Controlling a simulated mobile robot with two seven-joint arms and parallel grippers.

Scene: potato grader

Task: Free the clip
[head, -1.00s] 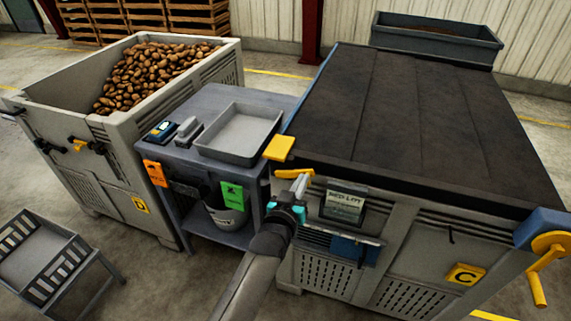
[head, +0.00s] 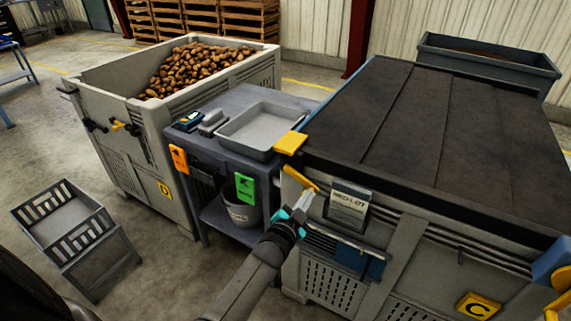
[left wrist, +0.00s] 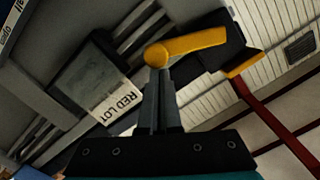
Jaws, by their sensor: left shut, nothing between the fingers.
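A yellow lever-like clip (head: 301,179) sits on the front of the grey bin marked C, beside a lot card (head: 348,209) in a holder. In the head view the clip slants down to the right. My left gripper (head: 311,197) is shut and empty, with its tips at or just below the clip's lower right end. In the left wrist view the closed fingers (left wrist: 159,80) point at the clip's rounded end (left wrist: 157,55); I cannot tell whether they touch. The card there reads "RED LOT" (left wrist: 122,101). My right gripper is not in view.
Bin C (head: 408,252) carries a dark slatted cover. Left of it stands a grey table (head: 222,166) with a metal tray (head: 250,146). A potato bin (head: 131,165) stands farther left. A yellow block (head: 290,143) is above the clip.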

